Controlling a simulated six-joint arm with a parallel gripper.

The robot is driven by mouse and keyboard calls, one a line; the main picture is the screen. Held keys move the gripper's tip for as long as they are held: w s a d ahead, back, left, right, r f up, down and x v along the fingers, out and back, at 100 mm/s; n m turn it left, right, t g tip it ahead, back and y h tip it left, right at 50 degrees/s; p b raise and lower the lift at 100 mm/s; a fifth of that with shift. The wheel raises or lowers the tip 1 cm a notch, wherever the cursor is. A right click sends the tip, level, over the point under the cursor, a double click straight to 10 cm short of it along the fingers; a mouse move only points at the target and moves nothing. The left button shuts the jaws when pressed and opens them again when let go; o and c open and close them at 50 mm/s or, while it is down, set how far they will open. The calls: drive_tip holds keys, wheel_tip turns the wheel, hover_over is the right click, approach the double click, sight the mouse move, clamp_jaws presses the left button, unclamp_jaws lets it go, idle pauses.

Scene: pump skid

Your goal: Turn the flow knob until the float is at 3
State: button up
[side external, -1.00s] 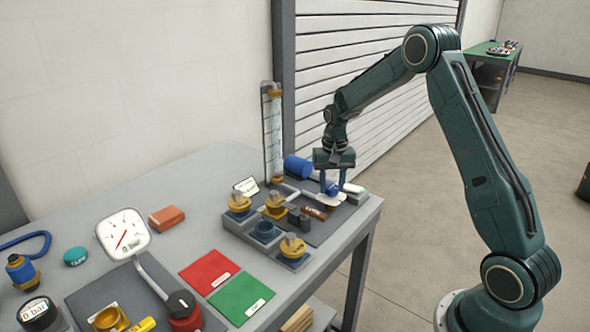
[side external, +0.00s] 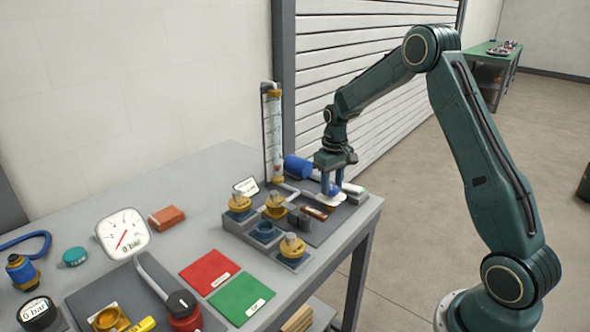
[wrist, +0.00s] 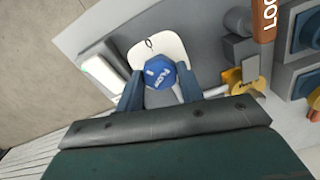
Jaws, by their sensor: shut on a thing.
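The blue flow knob (wrist: 161,75), with white lettering that reads FLOW, sits on a white rounded plate (wrist: 172,47) in the wrist view. My gripper (wrist: 160,90) is shut on the knob, with one blue finger on each side of it. In the side view my gripper (side external: 332,188) points down at the right end of the skid, and its fingers largely hide the knob. The upright clear flow tube (side external: 275,135) stands behind and left of my gripper. The float and the scale numbers in the tube are too small to read.
Yellow-and-blue fittings (side external: 239,205) stand left of my gripper, close to a brown lettered tag (side external: 316,212). A blue cylinder (side external: 297,166) lies behind. A white-topped block (side external: 354,188) is close on the right. A pressure gauge (side external: 123,234) stands further left.

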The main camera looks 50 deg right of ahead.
sight(332, 186)
drive_tip(key=n, duration=1.3)
idle(0.4)
drive_tip(key=o, duration=1)
drive_tip(key=shift+r, duration=0.15)
wheel_tip(332, 186, up, 14)
drive_tip(key=shift+f, duration=0.2)
